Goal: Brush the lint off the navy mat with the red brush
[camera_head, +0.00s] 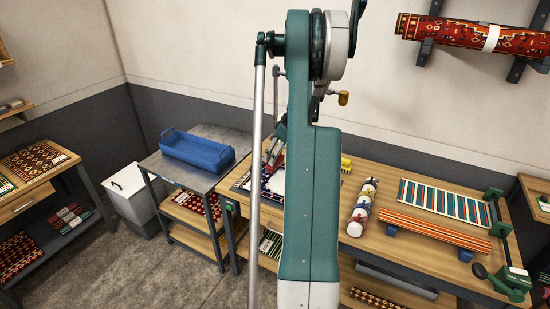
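My gripper (273,157) is above the left part of the wooden workbench, partly hidden behind my own arm. A small red thing, perhaps the red brush (271,166), shows at its fingertips. I cannot tell whether the fingers are shut on it or only beside it. Below lies a dark patterned mat (241,182), probably the navy mat, with a pale area towards its middle. My arm covers its right part. Lint is too small to make out.
The workbench (335,224) holds a row of white rolls with coloured bands (361,205), a striped rug (445,200) and an orange striped piece on blue blocks (434,230). A yellow object (346,163) stands behind. A blue tray (197,150) sits on a grey table at left.

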